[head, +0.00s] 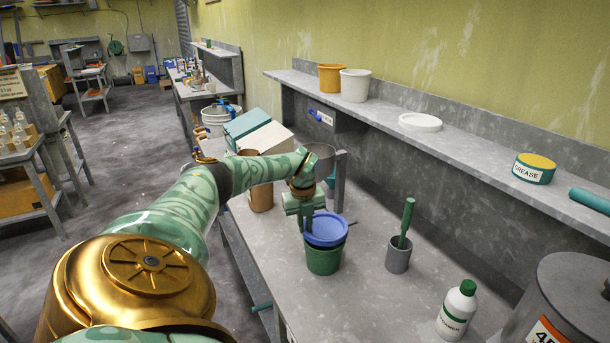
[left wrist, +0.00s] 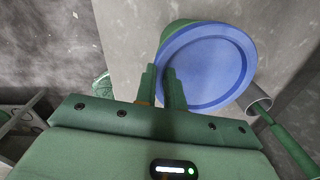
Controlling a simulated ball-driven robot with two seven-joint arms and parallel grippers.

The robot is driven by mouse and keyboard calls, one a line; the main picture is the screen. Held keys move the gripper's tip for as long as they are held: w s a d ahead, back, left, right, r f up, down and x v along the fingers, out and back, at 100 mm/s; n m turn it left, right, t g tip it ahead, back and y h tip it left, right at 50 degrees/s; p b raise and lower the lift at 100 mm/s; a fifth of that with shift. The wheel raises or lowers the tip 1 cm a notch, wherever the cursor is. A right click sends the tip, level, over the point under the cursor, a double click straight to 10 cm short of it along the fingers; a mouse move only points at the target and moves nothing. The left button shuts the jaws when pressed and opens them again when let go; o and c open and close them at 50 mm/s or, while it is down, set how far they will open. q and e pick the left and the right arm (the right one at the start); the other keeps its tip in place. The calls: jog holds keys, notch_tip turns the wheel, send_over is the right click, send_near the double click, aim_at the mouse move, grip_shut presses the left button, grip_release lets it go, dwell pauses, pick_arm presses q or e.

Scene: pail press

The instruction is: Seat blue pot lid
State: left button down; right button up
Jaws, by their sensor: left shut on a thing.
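The blue lid (head: 327,230) is at the mouth of the green pot (head: 323,262) on the grey bench. In the head view it looks slightly off-centre; I cannot tell whether it rests on the rim or is just above it. My left gripper (head: 308,224) is shut on the lid's near edge. In the left wrist view, the lid's round face (left wrist: 210,66) lies just beyond the fingers (left wrist: 163,78), and a sliver of the green pot (left wrist: 172,36) shows behind it. My right gripper is not in view.
Right of the pot stand a grey cup (head: 398,256) holding a green-handled tool, a white bottle (head: 457,312) and a large grey drum (head: 575,305). A brown cylinder (head: 262,197) stands behind my arm. The wall shelf holds an orange pail (head: 331,78), white pail (head: 355,86) and grease tin (head: 534,168).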

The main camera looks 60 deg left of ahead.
pick_arm(q)
jog(key=shift+f, duration=0.15)
dwell(0.3)
jog(key=shift+f, duration=0.1)
jog(key=shift+f+b, duration=0.65)
jog(key=shift+f, duration=0.7)
jog(key=c, duration=1.1)
grip_release()
jog(key=shift+r, duration=0.1)
notch_tip(320, 180, up, 8)
jog(key=p, duration=0.8)
jog(key=shift+r, duration=0.1)
